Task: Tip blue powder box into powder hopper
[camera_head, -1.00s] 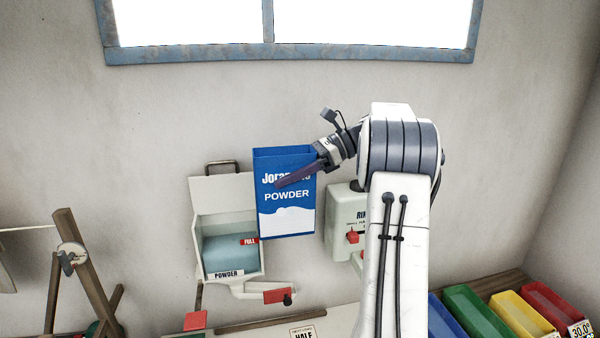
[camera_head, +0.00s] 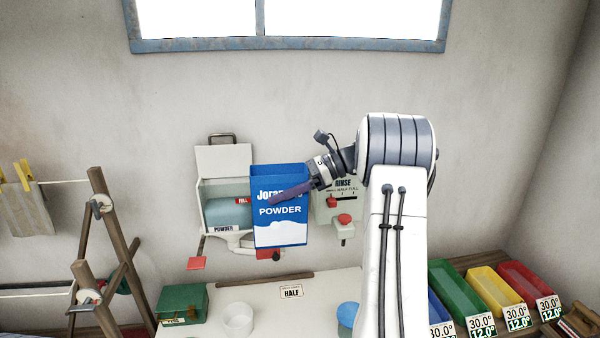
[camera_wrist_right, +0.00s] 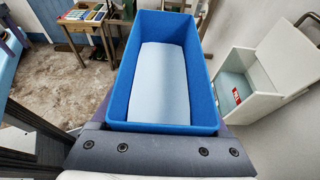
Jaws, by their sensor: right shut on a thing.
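The blue powder box (camera_head: 279,232) stands upright in my right gripper (camera_head: 288,195), held in the air. One dark finger crosses its printed front. The right wrist view shows the box (camera_wrist_right: 205,75) open at the top, with pale blue powder inside. The powder hopper (camera_head: 222,230) is on the wall to the left of the box, its pale lid (camera_head: 224,162) raised, blue powder and a red FULL tag inside. In the head view the box covers the hopper's right side. My left gripper is not in view.
A rinse unit (camera_head: 345,205) is on the wall behind my right wrist. Below are a pale table (camera_head: 265,310), a white cup (camera_head: 238,318), a blue cup (camera_head: 348,312) and a green box (camera_head: 182,303). Coloured bins (camera_head: 460,290) stand right; a wooden rack (camera_head: 118,230) stands left.

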